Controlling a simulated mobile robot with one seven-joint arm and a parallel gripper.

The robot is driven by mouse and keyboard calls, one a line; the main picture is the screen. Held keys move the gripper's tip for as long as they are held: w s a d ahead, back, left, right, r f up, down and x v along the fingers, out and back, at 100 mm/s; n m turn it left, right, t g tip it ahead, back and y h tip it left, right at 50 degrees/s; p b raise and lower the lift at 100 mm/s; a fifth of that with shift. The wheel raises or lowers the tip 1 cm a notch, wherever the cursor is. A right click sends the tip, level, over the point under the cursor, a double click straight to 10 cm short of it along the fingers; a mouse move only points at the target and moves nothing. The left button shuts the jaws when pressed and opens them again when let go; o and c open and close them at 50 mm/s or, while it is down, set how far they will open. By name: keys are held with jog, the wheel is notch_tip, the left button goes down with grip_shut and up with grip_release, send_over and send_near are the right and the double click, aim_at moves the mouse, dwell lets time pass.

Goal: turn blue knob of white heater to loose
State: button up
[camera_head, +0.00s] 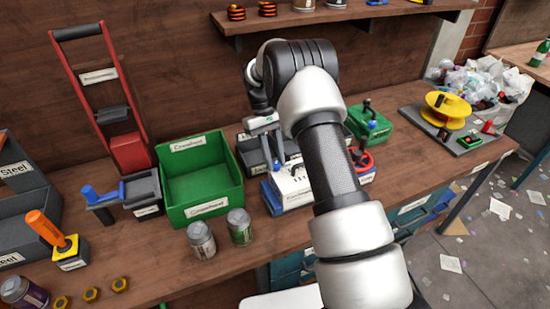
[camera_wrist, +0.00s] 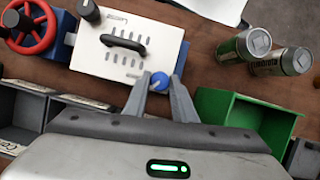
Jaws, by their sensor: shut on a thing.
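The white heater (camera_wrist: 125,42) lies on the workbench in the wrist view, a white box with vent slots, a black handle on top and blue edging. In the head view the white heater (camera_head: 291,187) is partly hidden behind my arm. The blue knob (camera_wrist: 159,79) is at the heater's near edge, on its right side in the wrist view. My gripper (camera_wrist: 160,82) is shut on the blue knob, one finger on each side of it. A white pointer line shows on the knob.
A green crate (camera_head: 163,212) stands left of the heater, with two cans (camera_head: 239,227) in front of it. A red handwheel (camera_wrist: 28,27) on a blue base sits beside the heater. Grey bins (camera_wrist: 77,103) stand close behind my gripper.

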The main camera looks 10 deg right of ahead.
dwell(0.4)
jog(key=o, duration=1.1)
jog(key=shift+w+r, duration=0.1)
jog(key=shift+s+a+p+v, duration=0.1)
jog(key=shift+p+v, duration=0.8)
jog(key=shift+v, duration=3.4)
jog(key=shift+s+a+p+v, duration=0.15)
jog(key=shift+p+v, duration=0.7)
jog(key=shift+v, duration=3.45)
jog(key=shift+r, duration=0.15)
